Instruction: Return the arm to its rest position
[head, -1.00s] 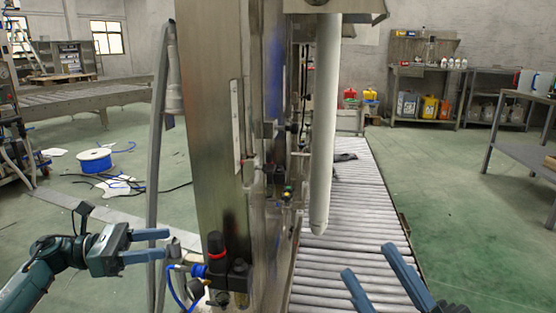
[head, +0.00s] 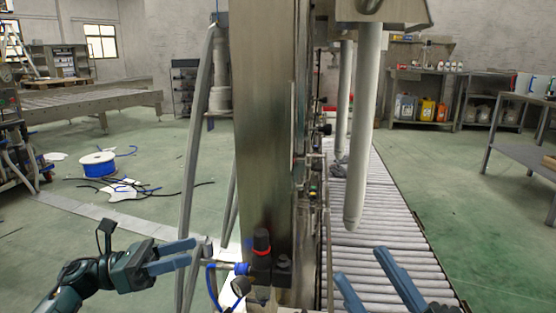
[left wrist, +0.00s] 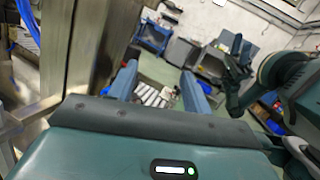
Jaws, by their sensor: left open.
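My left gripper (head: 192,252) is at the lower left of the head view, on a dark teal arm. Its two blue-grey fingers are apart with nothing between them, and they point right toward the steel machine's base. It also shows in the left wrist view (left wrist: 160,68), fingers parted and empty. My right gripper (head: 360,264) is at the lower right of the head view, in front of the roller conveyor. Its blue fingers are spread, with nothing visible between them. Most of the right arm is out of the head view.
A tall steel machine column (head: 262,130) stands close by, with valves and blue hoses (head: 228,268) near the left fingertips. A grey pipe (head: 362,130) hangs over the roller conveyor (head: 375,215). A cable spool (head: 98,164) lies left. Green floor is open at right.

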